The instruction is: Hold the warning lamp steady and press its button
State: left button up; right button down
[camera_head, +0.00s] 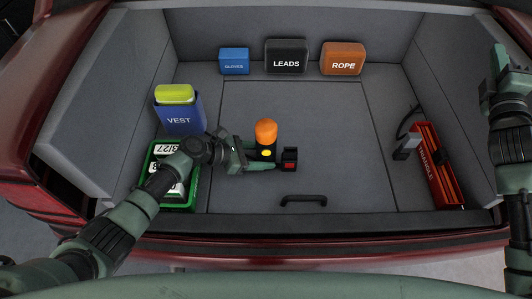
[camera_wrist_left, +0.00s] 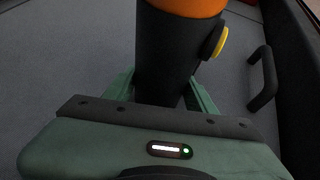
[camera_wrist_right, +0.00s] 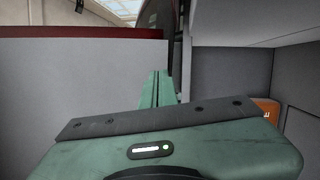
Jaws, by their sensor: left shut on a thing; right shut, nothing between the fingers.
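The warning lamp has an orange dome (camera_head: 265,130), a black body (camera_wrist_left: 165,50) and a yellow button (camera_head: 266,153). It stands upright on the boot floor, near the middle. My left gripper (camera_head: 260,157) is shut around its black body, below the dome. In the left wrist view the yellow button (camera_wrist_left: 215,42) sticks out on the lamp's right side, clear of the fingers. The lamp's lower end is hidden behind my gripper. My right gripper (camera_head: 498,58) is raised at the far right, away from the lamp. Its fingers (camera_wrist_right: 160,88) are together and empty.
A small black block with a red face (camera_head: 289,160) stands just right of the lamp. A floor handle (camera_head: 303,200) lies nearer. A blue VEST bin (camera_head: 179,121) and green crate (camera_head: 158,201) are left; a red TRIANGLE case (camera_head: 436,170) is right. LEADS (camera_head: 287,56) and ROPE (camera_head: 343,60) bags stand behind.

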jog(key=a+f+m+g+y, duration=0.2)
jog(key=a+f+m+y, duration=0.15)
jog(key=a+f, duration=0.9)
jog(key=m+g+y, duration=0.7)
jog(key=m+y, duration=0.1)
jog(key=y, duration=0.2)
send_near(266, 152)
jog(key=s+a+f, duration=0.5)
jog(key=w, duration=0.8)
jog(key=shift+w+r, duration=0.15)
jog(key=shift+r, duration=0.05)
jog(key=shift+w+h, duration=0.1)
jog(key=shift+h, duration=0.15)
